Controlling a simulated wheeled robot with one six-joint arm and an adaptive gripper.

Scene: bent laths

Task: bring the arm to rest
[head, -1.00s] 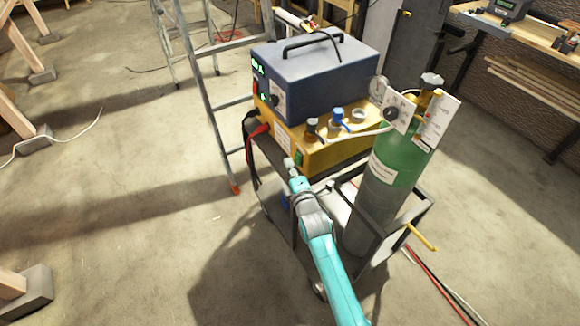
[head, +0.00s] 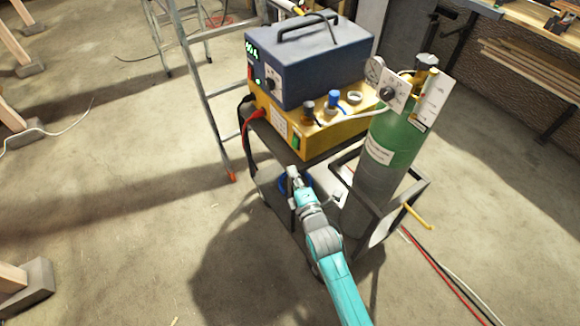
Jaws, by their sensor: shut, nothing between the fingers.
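My gripper (head: 293,174) is small in the head view, at the end of my teal arm (head: 337,272). It is shut and empty. It is in front of the welding cart, just below the yellow unit's (head: 335,132) front lower edge. I cannot tell whether it touches the cart. The arm reaches up from the bottom of the picture, left of the green gas cylinder (head: 396,143), and hides part of the cart's lower frame.
A dark blue welder (head: 318,65) sits on the yellow unit. The cylinder stands in the cart frame (head: 412,208) close right of my arm. A stepladder (head: 209,90) stands behind left. Cables (head: 445,275) lie at right. Open floor (head: 120,220) is at left.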

